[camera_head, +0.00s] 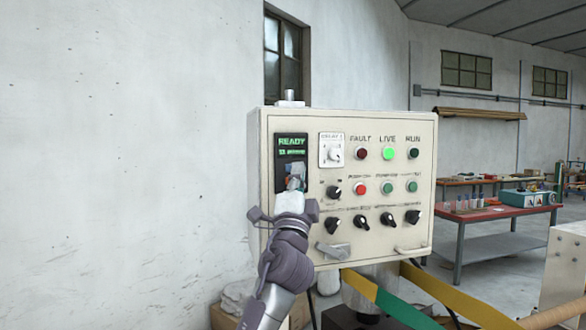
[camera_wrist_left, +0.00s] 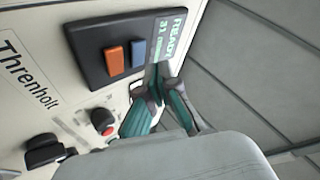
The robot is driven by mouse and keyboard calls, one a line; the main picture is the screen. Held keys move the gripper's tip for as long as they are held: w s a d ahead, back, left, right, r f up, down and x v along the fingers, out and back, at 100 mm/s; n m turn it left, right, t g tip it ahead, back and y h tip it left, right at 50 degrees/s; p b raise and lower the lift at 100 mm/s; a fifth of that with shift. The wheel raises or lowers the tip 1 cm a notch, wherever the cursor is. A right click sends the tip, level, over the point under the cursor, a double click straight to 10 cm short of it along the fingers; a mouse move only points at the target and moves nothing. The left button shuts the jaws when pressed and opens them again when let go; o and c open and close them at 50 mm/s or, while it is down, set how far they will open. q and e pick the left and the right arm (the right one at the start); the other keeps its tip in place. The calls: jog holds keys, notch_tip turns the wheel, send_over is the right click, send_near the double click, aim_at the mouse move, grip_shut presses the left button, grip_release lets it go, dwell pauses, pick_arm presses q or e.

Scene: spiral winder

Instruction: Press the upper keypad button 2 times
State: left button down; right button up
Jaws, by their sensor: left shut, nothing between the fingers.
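The keypad (camera_head: 283,158) is a dark plate at the upper left of the cream control box, with a green READY display (camera_head: 292,142). In the left wrist view the keypad (camera_wrist_left: 93,57) carries an orange button (camera_wrist_left: 115,60) and a blue button (camera_wrist_left: 138,53). The blue one is nearer the display, so it is the upper one. My left gripper (camera_head: 294,184) is shut and empty in front of the keypad's lower part. In the left wrist view its fingertips (camera_wrist_left: 158,82) are beside the keypad's edge, close to the blue button. I cannot tell whether they touch it. My right gripper is not in view.
The control box (camera_head: 300,120) has several knobs and lamps; the LIVE lamp (camera_head: 388,153) glows green. A handle (camera_head: 332,252) sticks out below. Green and yellow bands (camera_head: 410,304) run below the box. A red-topped bench (camera_head: 484,213) stands farther back right.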

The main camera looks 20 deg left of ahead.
pick_arm(q)
jog(key=shift+s+d+p, duration=0.25)
jog(key=shift+s+d, duration=0.35)
jog(key=shift+s, duration=0.3)
jog(key=shift+s+d+p, duration=0.25)
jog(key=shift+s+d, duration=0.35)
jog(key=shift+s, duration=0.3)
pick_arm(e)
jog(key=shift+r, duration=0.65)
